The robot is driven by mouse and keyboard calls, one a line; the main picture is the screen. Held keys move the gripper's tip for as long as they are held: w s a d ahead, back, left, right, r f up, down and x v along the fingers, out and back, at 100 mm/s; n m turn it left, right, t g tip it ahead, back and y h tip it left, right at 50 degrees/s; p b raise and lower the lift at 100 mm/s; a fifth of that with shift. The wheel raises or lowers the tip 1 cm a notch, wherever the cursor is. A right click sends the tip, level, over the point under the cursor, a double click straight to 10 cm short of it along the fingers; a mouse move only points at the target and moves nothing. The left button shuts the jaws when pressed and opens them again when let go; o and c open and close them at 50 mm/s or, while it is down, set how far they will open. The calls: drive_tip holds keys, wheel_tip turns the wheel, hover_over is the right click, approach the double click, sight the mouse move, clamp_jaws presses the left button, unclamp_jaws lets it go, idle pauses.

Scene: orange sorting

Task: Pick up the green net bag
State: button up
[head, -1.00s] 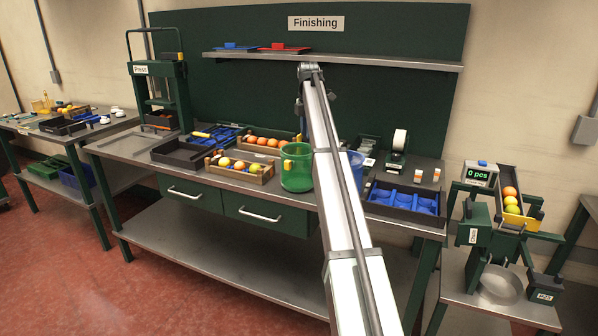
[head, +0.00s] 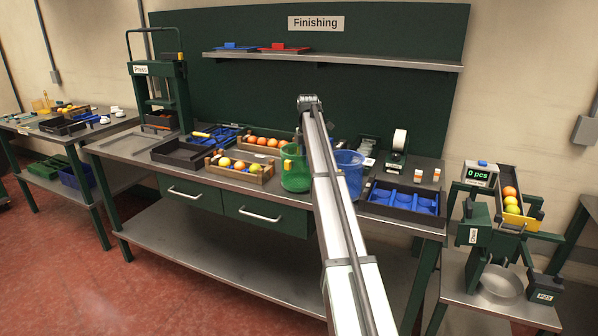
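The green net bag (head: 293,176) stands upright on the steel workbench, just left of my arm in the head view. It is see-through, with a small yellow patch near its upper left rim. My arm partly covers its right side. A similar blue net bag (head: 349,176) stands right of my arm, partly hidden by it. My gripper (head: 309,101) is at the far end of the arm, above the green bag in the picture and apart from it. The fingers are too small and turned away to show whether they are open.
A wooden crate of oranges and other fruit (head: 240,177) stands left of the green bag, with another fruit crate (head: 266,143) behind. A black tray with blue inserts (head: 403,211) lies to the right. A shelf (head: 350,59) runs above the bench.

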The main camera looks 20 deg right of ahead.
sight(303, 168)
wheel_tip(303, 168, down, 3)
drive_tip(key=shift+c, duration=0.4)
clamp_jaws()
